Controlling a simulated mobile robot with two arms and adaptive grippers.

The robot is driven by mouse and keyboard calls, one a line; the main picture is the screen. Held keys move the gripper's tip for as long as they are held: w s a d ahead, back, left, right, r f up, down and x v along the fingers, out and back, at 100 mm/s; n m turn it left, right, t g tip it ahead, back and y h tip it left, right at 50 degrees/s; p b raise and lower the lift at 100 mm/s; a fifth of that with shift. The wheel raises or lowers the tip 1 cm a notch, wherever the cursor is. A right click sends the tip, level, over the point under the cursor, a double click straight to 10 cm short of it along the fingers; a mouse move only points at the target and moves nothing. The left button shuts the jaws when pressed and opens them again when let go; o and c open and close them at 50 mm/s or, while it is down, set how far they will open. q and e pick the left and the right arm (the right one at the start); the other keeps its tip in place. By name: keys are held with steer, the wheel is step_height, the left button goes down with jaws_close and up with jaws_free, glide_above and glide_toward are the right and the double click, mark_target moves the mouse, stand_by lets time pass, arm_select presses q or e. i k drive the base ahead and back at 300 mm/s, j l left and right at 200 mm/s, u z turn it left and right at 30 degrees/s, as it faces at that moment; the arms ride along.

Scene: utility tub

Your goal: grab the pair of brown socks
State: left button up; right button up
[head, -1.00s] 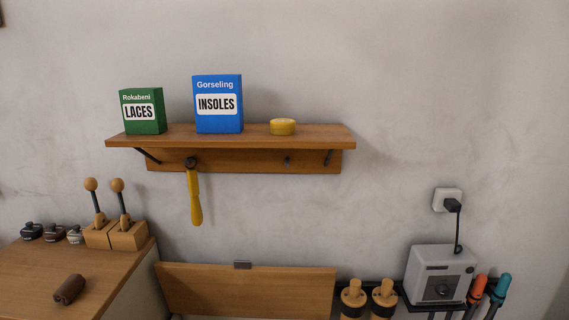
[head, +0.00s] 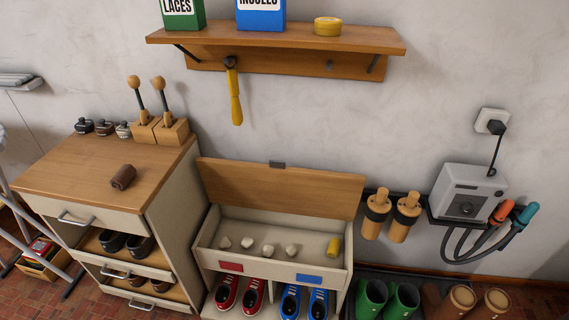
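A dark brown roll (head: 123,177), which looks like the rolled-up pair of brown socks, lies on the wooden top of the cabinet (head: 75,185) at the left. It lies on its side near the right part of the top, with clear wood around it. Neither of my grippers shows in the head view.
Wooden blocks with knobbed rods (head: 160,130) and several small jars (head: 104,128) stand along the cabinet's back edge. A wall shelf (head: 280,40) hangs above.

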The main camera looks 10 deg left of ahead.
mark_target(123, 177)
steer(key=u, duration=1.4)
steer(key=i+j+z, duration=0.1)
steer(key=z, duration=0.25)
steer(key=i+j+z, duration=0.15)
steer(key=z, duration=0.25)
steer(key=i+j+z, duration=0.1)
steer(key=z, duration=0.25)
steer(key=j, duration=0.1)
